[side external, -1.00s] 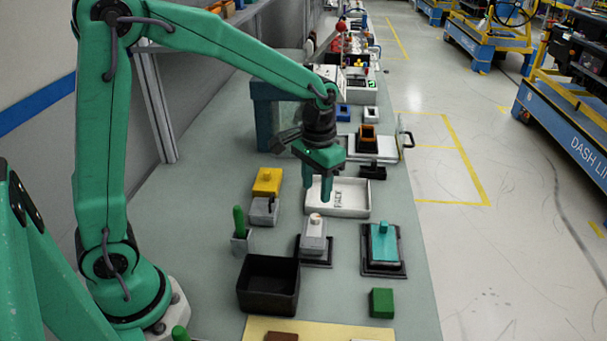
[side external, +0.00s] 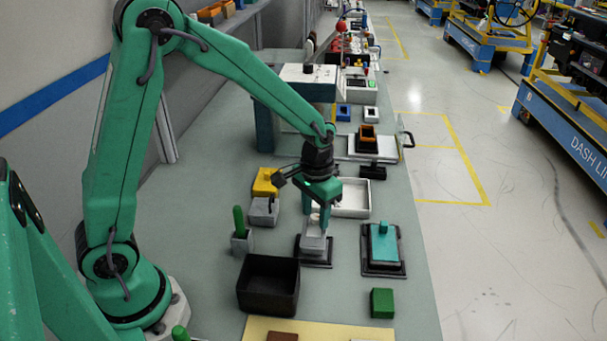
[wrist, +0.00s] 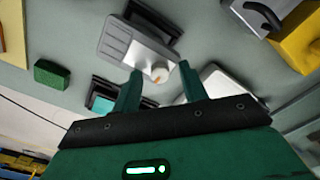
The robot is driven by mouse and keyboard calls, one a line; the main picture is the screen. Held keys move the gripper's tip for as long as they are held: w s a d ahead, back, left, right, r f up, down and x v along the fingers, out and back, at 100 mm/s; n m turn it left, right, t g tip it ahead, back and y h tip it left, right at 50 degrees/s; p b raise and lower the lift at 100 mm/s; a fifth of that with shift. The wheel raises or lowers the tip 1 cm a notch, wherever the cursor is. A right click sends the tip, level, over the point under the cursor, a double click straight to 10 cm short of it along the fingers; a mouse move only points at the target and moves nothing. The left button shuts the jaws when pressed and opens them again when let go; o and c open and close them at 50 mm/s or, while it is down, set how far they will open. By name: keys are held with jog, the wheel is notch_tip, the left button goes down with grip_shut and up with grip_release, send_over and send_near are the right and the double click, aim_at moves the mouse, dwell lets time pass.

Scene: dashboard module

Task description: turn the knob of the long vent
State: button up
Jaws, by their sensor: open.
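The long vent (side external: 313,244) is a grey block on a dark base on the bench. In the wrist view the vent (wrist: 118,42) shows slats at one end and a pale round knob (wrist: 160,73) with an orange mark at the other. My gripper (side external: 320,222) points down over the vent, its fingers partly hiding the knob in the side view. In the wrist view my gripper (wrist: 160,72) is open, with one finger on each side of the knob. I cannot tell whether the fingers touch it.
A teal block (side external: 384,242) on a dark base stands to the right. A black bin (side external: 268,300) is in front, and a green block (side external: 382,302) lies front right. A grey holder with a green stick (side external: 240,230) stands left. A white tray (side external: 352,205) is just behind.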

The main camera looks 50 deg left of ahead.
jog(key=shift+c, duration=0.2)
grip_shut()
